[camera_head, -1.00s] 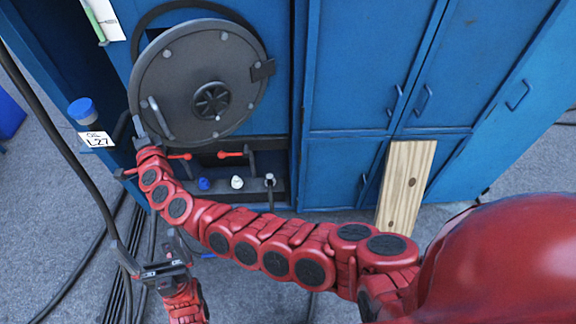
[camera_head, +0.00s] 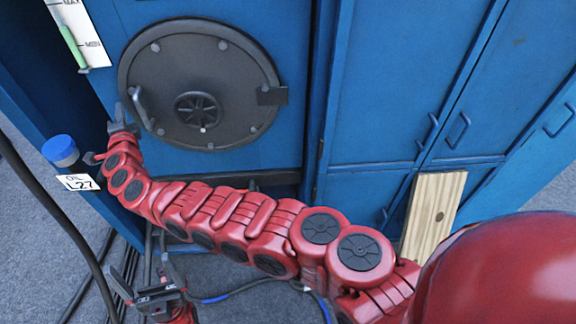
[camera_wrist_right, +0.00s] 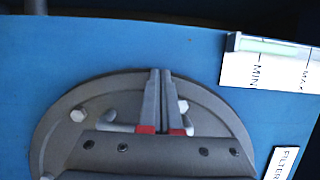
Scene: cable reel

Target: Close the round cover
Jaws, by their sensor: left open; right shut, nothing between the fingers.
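The round cover (camera_head: 190,100) is a dark grey disc with a hub wheel, a bar handle and a hinge block at its right. It lies about flat in its round frame on the blue cabinet front. No gap shows around its rim. My right gripper (camera_head: 120,113) is shut and empty, just left of the handle (camera_head: 141,108) at the cover's left edge. In the wrist view its closed fingers (camera_wrist_right: 159,98) stand in front of the cover (camera_wrist_right: 75,125); whether they touch it I cannot tell. My left gripper (camera_head: 143,288) is open and empty, low at left.
Blue cabinet doors (camera_head: 400,80) fill the right, with a wooden plank (camera_head: 432,212) leaning there. A blue-capped container (camera_head: 61,151) labelled L27 and a level gauge (camera_head: 75,32) are at left. Black cables (camera_head: 60,225) run down the left side.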

